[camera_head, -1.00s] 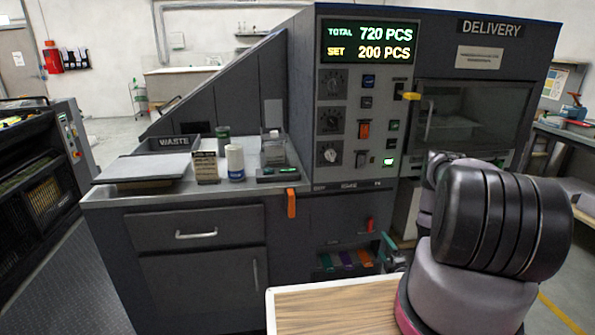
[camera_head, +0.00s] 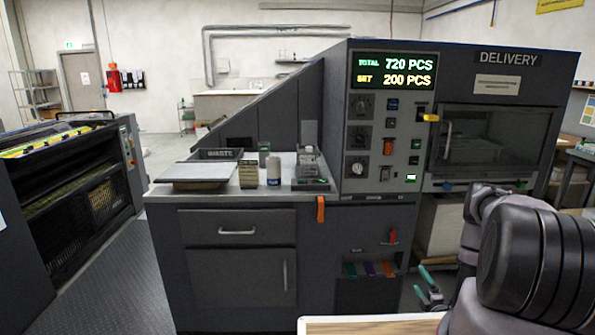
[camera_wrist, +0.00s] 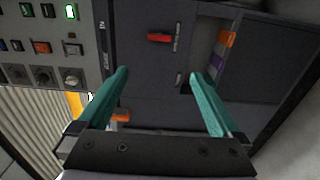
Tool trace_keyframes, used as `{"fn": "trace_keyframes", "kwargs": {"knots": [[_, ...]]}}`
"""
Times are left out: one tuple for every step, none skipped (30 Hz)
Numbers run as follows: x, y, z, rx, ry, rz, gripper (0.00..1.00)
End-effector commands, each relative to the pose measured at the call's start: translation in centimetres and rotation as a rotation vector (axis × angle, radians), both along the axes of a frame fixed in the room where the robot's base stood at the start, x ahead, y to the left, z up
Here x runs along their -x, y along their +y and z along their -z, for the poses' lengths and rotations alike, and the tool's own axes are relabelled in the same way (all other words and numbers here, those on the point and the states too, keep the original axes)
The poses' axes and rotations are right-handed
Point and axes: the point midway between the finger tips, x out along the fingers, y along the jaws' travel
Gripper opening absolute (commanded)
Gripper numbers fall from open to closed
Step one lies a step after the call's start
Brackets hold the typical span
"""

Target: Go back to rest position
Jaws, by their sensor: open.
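My gripper (camera_wrist: 158,95) is open in the wrist view, with two teal fingers well apart and nothing between them. In the head view my gripper (camera_head: 428,288) shows low at the right, in front of the dark machine. My arm fills the lower right of that view. In the wrist view the fingers point towards the machine's dark front panel (camera_wrist: 145,85), which has a red handle (camera_wrist: 160,38). I cannot tell the exact gap between the fingertips and the panel.
The machine's control panel (camera_head: 388,160) and delivery window (camera_head: 495,146) stand behind my arm. A worktop (camera_head: 215,194) at left holds a white bottle (camera_head: 273,170) and small boxes. An orange handle (camera_head: 320,209) hangs at its edge. Floor (camera_head: 115,285) is clear at left.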

Motion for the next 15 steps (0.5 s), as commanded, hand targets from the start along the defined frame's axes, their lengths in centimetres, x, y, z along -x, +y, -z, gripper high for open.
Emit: {"fn": "trace_keyframes", "kwargs": {"knots": [[-0.8,-0.4,-0.7,-0.006,-0.003,0.004,1.0],[-1.0,-0.5,-0.9,-0.011,-0.001,0.007,1.0],[-1.3,-0.7,-1.2,-0.018,0.001,0.011,1.0],[-1.6,-0.9,-1.4,-0.023,0.004,0.014,1.0],[-1.9,-1.0,-1.7,-0.028,0.006,0.017,1.0],[-2.2,-1.2,-2.0,-0.036,0.008,0.022,1.0],[-2.6,-1.4,-2.3,-0.042,0.01,0.026,1.0],[-2.9,-1.6,-2.6,-0.047,0.011,0.029,1.0],[-3.3,-1.9,-3.0,-0.055,0.015,0.035,1.0],[-3.7,-2.1,-3.4,-0.062,0.017,0.04,1.0],[-4.1,-2.3,-3.7,-0.071,0.02,0.045,1.0],[-4.7,-2.6,-4.3,-0.083,0.023,0.052,1.0],[-5.1,-2.8,-4.8,-0.093,0.026,0.058,1.0],[-5.6,-3.1,-5.3,-0.104,0.03,0.064,1.0],[-6.3,-3.5,-6.1,-0.119,0.033,0.073,1.0]]}}
